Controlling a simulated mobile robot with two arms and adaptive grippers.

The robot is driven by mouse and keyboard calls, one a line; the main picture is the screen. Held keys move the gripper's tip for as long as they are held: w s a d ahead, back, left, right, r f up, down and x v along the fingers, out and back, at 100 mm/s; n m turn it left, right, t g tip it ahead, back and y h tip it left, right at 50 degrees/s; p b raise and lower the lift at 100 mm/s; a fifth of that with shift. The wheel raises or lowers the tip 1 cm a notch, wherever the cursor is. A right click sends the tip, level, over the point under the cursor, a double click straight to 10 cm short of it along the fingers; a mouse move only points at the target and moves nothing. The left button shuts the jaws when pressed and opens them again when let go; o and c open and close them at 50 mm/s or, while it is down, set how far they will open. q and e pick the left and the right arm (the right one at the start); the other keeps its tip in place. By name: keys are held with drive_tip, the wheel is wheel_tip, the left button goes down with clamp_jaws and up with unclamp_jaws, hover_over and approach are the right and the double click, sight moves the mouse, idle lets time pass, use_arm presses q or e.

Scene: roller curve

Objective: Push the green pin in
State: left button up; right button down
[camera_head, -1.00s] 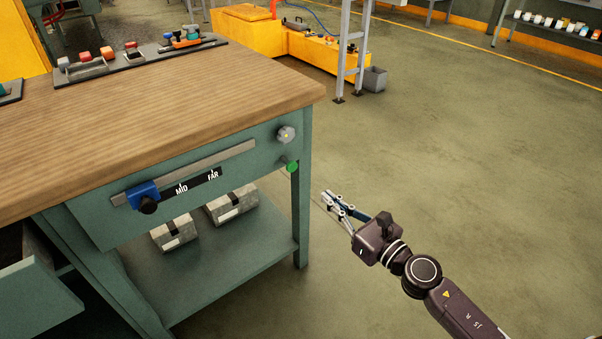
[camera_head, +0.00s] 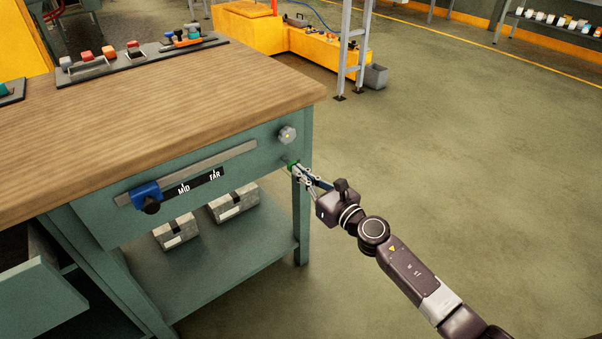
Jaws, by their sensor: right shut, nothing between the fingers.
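The green pin (camera_head: 291,166) is on the front panel of the workbench, near its right corner and below a grey knob (camera_head: 287,134). My right gripper (camera_head: 297,170) is shut and empty, with its fingertips right at the pin. The fingertips partly cover the pin, and I cannot tell whether they touch it or how far it stands out. My left gripper does not show.
The workbench (camera_head: 180,110) has a rail with a blue slider (camera_head: 147,194) beside MID and FAR labels. Grey blocks (camera_head: 233,203) lie on the lower shelf. An open drawer (camera_head: 40,290) juts out at lower left.

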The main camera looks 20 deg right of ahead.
sight(291, 164)
idle(0.3)
use_arm(q)
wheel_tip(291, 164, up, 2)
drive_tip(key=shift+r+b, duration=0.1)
drive_tip(key=shift+b, duration=0.2)
use_arm(e)
drive_tip(key=x, duration=0.2)
drive_tip(key=shift+w+r, duration=0.2)
drive_tip(key=shift+w, duration=0.15)
